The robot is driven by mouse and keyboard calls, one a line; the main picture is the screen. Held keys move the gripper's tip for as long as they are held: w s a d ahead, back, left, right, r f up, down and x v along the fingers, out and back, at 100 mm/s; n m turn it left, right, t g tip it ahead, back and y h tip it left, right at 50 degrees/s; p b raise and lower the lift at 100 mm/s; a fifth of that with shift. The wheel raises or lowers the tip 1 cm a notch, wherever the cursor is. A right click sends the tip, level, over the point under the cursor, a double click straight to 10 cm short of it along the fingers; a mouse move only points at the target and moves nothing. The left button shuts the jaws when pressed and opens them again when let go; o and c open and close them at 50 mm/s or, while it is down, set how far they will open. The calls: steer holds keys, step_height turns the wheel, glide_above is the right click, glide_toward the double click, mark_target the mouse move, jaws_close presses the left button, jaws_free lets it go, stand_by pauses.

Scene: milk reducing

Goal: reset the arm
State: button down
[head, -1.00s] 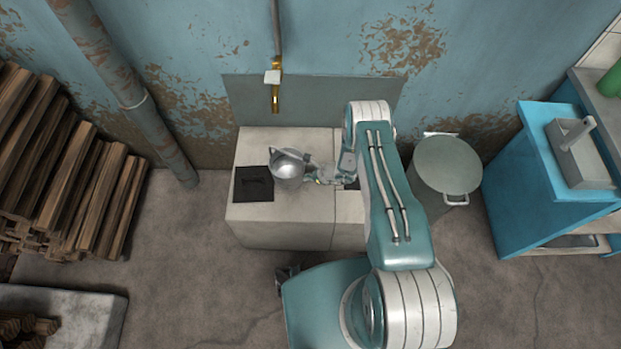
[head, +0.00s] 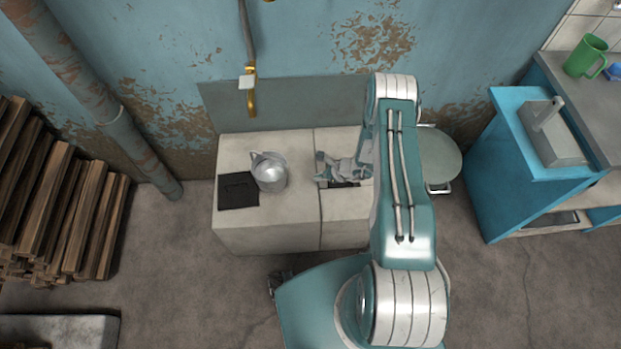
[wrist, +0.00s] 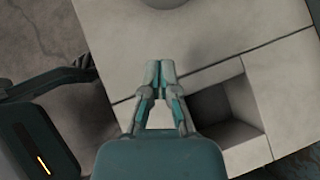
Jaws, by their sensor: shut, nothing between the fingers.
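My gripper (head: 322,168) is at the right of the metal pot in the head view, apart from it, above the light stone block (head: 300,222). In the wrist view my gripper (wrist: 160,70) is shut and empty, its two fingertips together. My arm reaches up from my base and bends left toward the block. Only a sliver of a grey round thing, likely the pot (wrist: 165,2), shows at the top of the wrist view.
A lidded bin (head: 440,160) stands right of the block, partly behind my arm. A blue cabinet (head: 520,185) is farther right, stacked wood (head: 60,210) at left. A pipe with a brass end (head: 251,95) hangs on the wall.

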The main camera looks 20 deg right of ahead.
steer(key=a+r+n+g, duration=0.1)
steer(key=a+r+n, duration=0.35)
steer(key=r, duration=1.35)
steer(key=a+r+n+g, duration=0.1)
steer(key=r+n, duration=0.7)
steer(key=r, duration=1)
steer(key=s+r+n+h, duration=0.4)
steer(key=s+r+n, duration=0.3)
steer(key=s+r, duration=0.6)
steer(key=s+d+r+n+t+h, duration=0.1)
steer(key=s+r+n+h, duration=0.1)
steer(key=s, duration=0.4)
steer(key=s+d+r+n+t+h, duration=0.1)
steer(key=s+d+r+n+t, duration=0.1)
steer(key=s+r, duration=0.3)
steer(key=shift+s+r+h, duration=0.2)
steer(key=shift+s+h, duration=0.15)
steer(key=shift+h, duration=0.05)
